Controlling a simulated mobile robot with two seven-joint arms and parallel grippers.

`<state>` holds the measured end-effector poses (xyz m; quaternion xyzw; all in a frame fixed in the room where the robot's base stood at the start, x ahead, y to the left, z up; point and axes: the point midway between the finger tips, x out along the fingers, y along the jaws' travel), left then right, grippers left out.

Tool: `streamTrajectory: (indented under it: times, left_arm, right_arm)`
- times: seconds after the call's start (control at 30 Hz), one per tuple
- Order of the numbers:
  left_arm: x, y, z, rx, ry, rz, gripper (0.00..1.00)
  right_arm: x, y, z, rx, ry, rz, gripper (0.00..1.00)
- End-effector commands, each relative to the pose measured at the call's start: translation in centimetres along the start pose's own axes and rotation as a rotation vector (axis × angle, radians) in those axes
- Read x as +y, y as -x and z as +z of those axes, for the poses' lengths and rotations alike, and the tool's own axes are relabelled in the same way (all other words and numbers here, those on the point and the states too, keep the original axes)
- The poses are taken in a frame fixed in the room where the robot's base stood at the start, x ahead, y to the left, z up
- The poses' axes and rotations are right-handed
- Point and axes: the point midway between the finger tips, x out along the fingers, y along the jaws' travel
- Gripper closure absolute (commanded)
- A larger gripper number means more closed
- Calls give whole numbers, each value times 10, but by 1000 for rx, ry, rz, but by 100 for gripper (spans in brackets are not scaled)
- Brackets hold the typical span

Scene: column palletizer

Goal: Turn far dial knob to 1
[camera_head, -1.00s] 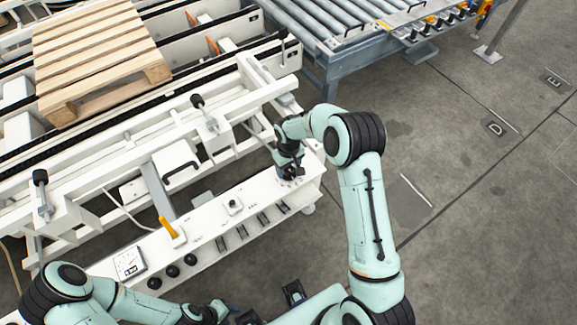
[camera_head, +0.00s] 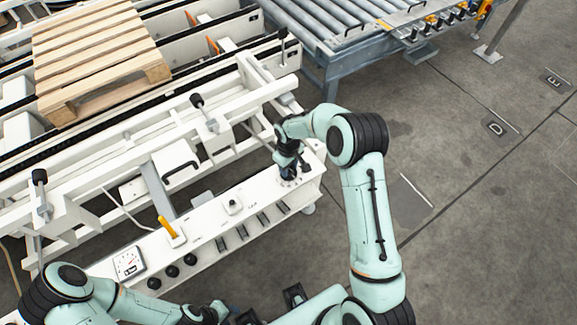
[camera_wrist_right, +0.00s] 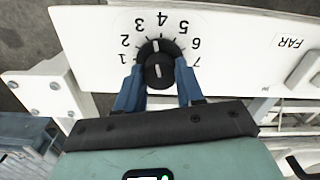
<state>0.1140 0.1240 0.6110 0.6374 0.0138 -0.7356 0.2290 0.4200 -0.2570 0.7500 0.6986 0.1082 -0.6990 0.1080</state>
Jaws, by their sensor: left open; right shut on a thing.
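The far dial knob (camera_wrist_right: 158,72) is a round black knob with a white pointer line, on a white plate numbered 1 to 7 with "FAR" printed beside it. Its line points up in the right wrist view, close to the 4. My right gripper (camera_wrist_right: 160,82) is shut on the knob, one blue finger on each side. In the head view the right gripper (camera_head: 290,174) is at the right end of the white control panel (camera_head: 208,218) and hides the knob. My left gripper (camera_head: 225,312) is low at the bottom edge, partly seen, away from the panel.
The panel also carries another small dial (camera_head: 233,206), a yellow-orange lever (camera_head: 168,228), a gauge (camera_head: 128,263) and several black buttons and switches. White machine rails stand behind it, with a wooden pallet (camera_head: 95,50). Open floor lies to the right.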

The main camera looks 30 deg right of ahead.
Motion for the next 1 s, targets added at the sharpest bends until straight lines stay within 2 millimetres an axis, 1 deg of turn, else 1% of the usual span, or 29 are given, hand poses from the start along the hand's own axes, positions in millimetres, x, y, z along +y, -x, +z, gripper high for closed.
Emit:
streamTrajectory:
  times: [0.47,1.0]
  left_arm:
    - [0,0,0,0,0,0,57]
    - [6,11,-4,7,-2,2,57]
  right_arm:
    - [1,1,0,1,449,0,93]
    - [1,2,0,1,959,1,93]
